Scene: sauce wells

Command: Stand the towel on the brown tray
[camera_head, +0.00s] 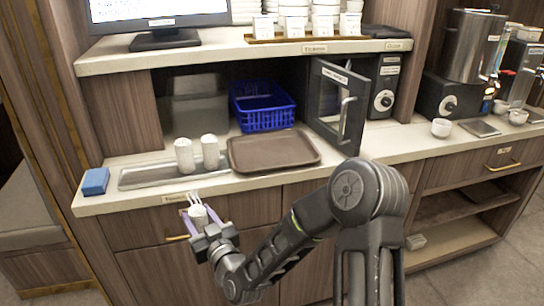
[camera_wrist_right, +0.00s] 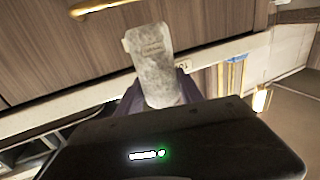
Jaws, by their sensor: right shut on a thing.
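My right gripper (camera_head: 200,213) is shut on a white rolled towel (camera_head: 198,212), in front of the counter's front edge. The towel looks roughly upright in the head view. In the right wrist view the towel (camera_wrist_right: 152,62) sticks out beyond the dark gripper body, which hides its near end. The brown tray (camera_head: 273,150) lies flat and empty on the counter, up and to the right of the gripper and apart from it. My left gripper is not in view.
Two white rolled towels (camera_head: 184,156) (camera_head: 211,152) stand on a metal tray (camera_head: 150,176) left of the brown tray. A blue basket (camera_head: 263,107) stands behind it. An open cabinet door (camera_head: 337,107) juts out at its right. A blue block (camera_head: 95,182) lies far left.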

